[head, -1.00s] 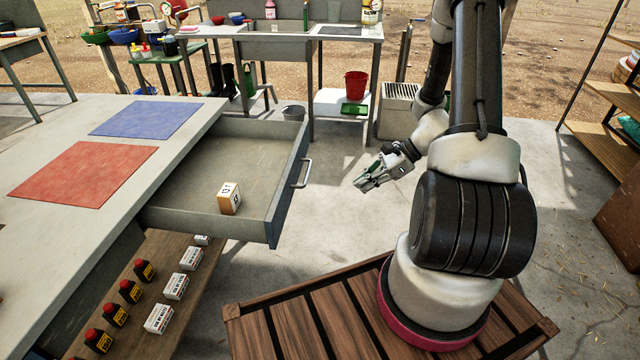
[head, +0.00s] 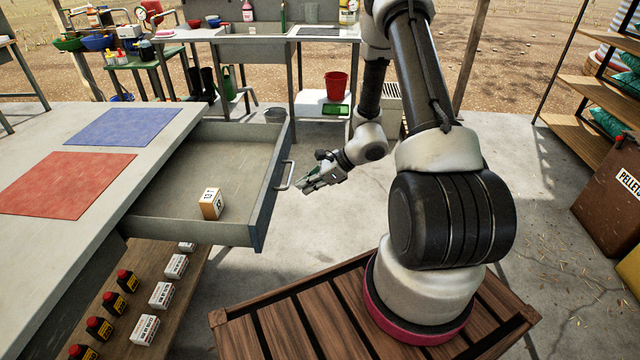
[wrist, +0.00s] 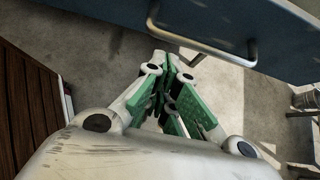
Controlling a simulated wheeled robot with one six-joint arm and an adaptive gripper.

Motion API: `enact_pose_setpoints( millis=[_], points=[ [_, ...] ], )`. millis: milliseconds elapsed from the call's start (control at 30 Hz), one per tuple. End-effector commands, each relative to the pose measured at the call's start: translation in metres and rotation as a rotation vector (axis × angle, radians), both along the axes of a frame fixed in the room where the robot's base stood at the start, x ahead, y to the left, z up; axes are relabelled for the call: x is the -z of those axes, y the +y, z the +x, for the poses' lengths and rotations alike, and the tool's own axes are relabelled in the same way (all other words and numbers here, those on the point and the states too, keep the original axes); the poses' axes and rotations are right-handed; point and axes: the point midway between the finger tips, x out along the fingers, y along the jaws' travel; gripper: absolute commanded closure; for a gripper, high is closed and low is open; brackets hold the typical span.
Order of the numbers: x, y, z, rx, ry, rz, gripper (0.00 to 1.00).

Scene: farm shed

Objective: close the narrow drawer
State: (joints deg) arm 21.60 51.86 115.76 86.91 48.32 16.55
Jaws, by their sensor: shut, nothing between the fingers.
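The narrow drawer (head: 178,228) is pulled out from the grey bench in the head view. Its blue-grey front (head: 268,198) carries a metal bar handle (head: 284,175). A small box with a white printed side (head: 211,203) sits inside the drawer. My gripper (head: 303,187) is just right of the handle, apart from it, shut and empty. In the wrist view the green-padded fingers of my gripper (wrist: 168,62) are together, pointing toward the drawer front (wrist: 120,25). The handle (wrist: 200,45) shows just beyond the fingertips there.
The bench top (head: 140,165) holds a red mat (head: 65,183) and a blue mat (head: 122,127). A lower shelf (head: 180,305) bears several bottles and small boxes. A sink table (head: 270,45) with a red bucket (head: 337,85) stands behind. Open floor (head: 310,230) lies right of the drawer.

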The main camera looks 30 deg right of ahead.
Motion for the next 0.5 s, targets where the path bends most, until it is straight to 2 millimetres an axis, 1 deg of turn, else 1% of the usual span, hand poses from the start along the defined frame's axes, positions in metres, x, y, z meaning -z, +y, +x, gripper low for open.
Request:
enact_pose_setpoints(
  millis=[133, 500],
  points=[
    [-0.0022, 0.0080, 0.0045, -0.001, -0.001, 0.000, 1.00],
    [-0.0026, 0.0093, 0.0053, -0.001, -0.001, 0.001, 1.00]
  ],
)
